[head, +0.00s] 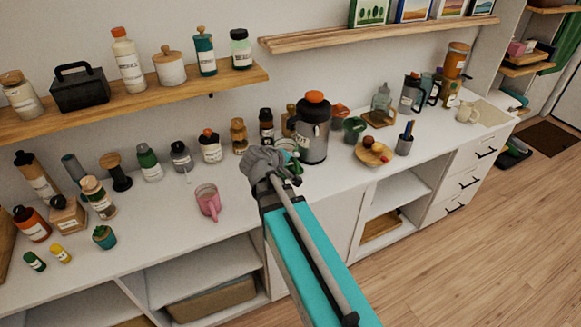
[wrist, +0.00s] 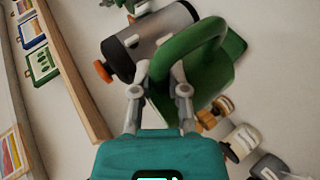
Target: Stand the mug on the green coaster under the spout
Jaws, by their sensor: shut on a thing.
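A green mug (wrist: 190,92) fills the middle of the wrist view, its thick loop handle toward the camera. My gripper (wrist: 163,76) is shut on the mug at the handle. In the head view my gripper (head: 272,163) is over the counter, just left of the dispenser, and hides most of the mug (head: 288,146). The grey dispenser (head: 313,140) has an orange top and stands upright; it also shows behind the mug in the wrist view (wrist: 165,28). A flat green edge (wrist: 237,44) beside the mug may be the coaster. The spout is not clear, nor whether the mug touches anything.
A pink mug (head: 208,200) stands on the counter (head: 165,235) left of my arm. Several bottles and jars line the back. A dark green mug (head: 354,129) and a wooden plate of fruit (head: 372,154) are to the right. A loaded shelf (head: 225,84) hangs above.

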